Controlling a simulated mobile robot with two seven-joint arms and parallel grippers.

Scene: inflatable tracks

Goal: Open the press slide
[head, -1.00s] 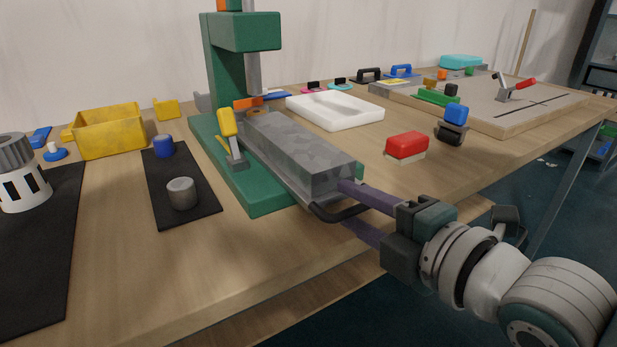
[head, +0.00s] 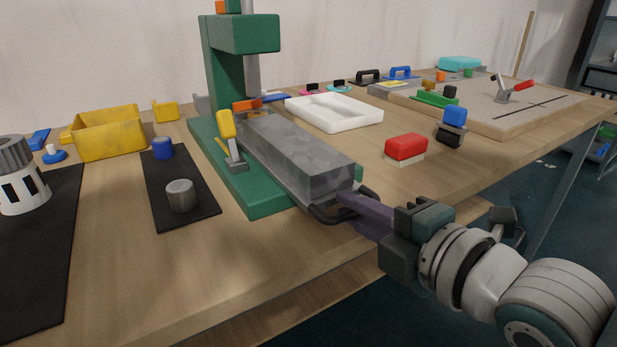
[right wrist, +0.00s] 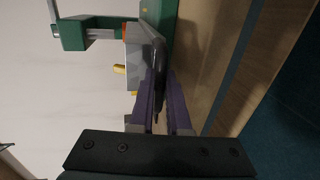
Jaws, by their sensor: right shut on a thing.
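The green press (head: 243,75) stands on the wooden table with its column and ram at the back. Its grey slide block (head: 300,153) lies along the green base, with a dark handle (head: 330,212) at its front end. My right gripper (head: 350,206) is shut on the handle, its purple fingers closed around the bar. The right wrist view also shows the dark handle (right wrist: 157,60) between the purple fingers (right wrist: 163,105). A yellow-handled lever clamp (head: 229,135) stands upright on the left side of the base. My left gripper is not in view.
A black mat with a blue cylinder (head: 163,148) and a grey cylinder (head: 180,195) lies left of the press. A white tray (head: 345,121), a red block (head: 406,147) and a blue-topped item (head: 454,117) stand to the right. The table's front edge runs below the handle.

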